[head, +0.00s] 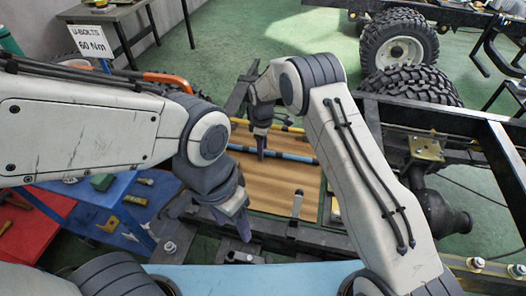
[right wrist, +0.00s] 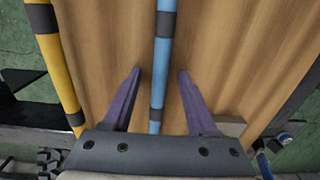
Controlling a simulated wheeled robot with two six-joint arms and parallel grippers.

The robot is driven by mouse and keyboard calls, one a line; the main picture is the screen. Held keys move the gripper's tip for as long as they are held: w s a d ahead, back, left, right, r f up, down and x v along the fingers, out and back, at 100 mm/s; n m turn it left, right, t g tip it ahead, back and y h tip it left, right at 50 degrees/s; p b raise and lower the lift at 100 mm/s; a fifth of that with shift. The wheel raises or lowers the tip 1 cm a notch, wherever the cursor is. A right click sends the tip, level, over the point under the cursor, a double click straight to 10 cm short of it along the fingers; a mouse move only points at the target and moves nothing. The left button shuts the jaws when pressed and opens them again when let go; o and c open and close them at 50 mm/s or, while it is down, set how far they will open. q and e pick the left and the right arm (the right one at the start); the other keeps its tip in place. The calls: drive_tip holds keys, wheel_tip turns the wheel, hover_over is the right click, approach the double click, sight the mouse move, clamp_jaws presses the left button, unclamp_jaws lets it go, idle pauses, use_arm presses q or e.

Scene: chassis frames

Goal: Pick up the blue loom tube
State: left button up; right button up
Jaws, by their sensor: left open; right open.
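The blue loom tube (right wrist: 159,80), with dark bands, lies on a wooden board (head: 275,188). In the right wrist view it runs between the two purple fingers of my open right gripper (right wrist: 158,72), and neither finger appears to touch it. In the head view the blue tube (head: 288,157) crosses the board, with my right gripper (head: 262,150) over its middle. My left gripper (head: 243,222) is open and empty near the board's lower left edge, apart from the tube.
A yellow tube (right wrist: 58,62) with dark bands lies beside the blue one. Dark chassis rails (head: 440,118) and tyres (head: 400,42) stand to the right. A blue mat (head: 110,215) with small parts and a red mat (head: 40,222) lie to the left.

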clamp_jaws()
drive_tip(key=shift+r, duration=0.15)
